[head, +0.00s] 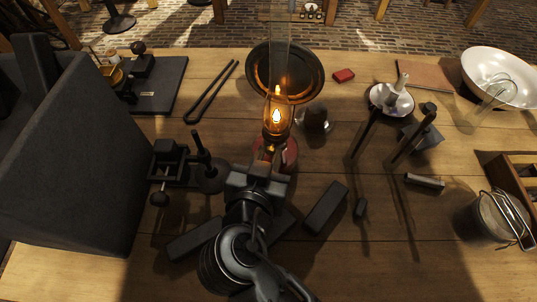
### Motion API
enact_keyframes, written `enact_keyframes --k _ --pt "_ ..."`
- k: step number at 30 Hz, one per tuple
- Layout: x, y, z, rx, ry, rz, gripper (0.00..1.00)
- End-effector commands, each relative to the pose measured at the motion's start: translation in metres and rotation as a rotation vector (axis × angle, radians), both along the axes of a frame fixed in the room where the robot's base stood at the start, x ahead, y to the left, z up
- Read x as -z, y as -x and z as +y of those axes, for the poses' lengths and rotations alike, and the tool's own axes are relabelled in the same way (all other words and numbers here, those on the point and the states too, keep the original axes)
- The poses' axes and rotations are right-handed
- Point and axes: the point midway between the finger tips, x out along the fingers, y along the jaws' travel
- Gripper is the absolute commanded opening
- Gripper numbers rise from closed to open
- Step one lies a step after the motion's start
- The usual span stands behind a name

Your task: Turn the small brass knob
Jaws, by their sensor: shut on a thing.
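A lit oil lamp (277,116) stands near the middle of the table, with an orange flame, a tall clear glass chimney and a red base (290,152). A dark round reflector (259,72) stands behind it. My gripper (268,152) reaches from the bottom of the head view to the near side of the lamp, just below the burner. Its fingers are shut on the small brass knob there. The knob itself is hidden by the fingers and too small to make out.
A large dark block (75,150) fills the left. A dark clamp-like device (170,165) stands left of my gripper, and a dark block (325,207) lies to its right. Upright dark posts (365,135), a white bowl (495,75) and a metal bucket (500,218) are further right.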

Motion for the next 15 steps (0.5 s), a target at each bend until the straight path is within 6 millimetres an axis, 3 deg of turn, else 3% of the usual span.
enact_keyframes --k 12,13,15 --pt "0.0 0.0001 0.0013 -0.002 0.077 0.019 0.0" --pt "0.0 0.0001 0.0012 -0.001 0.076 0.019 0.25" --pt "0.0001 0.0 0.0011 -0.001 0.076 0.019 0.32"
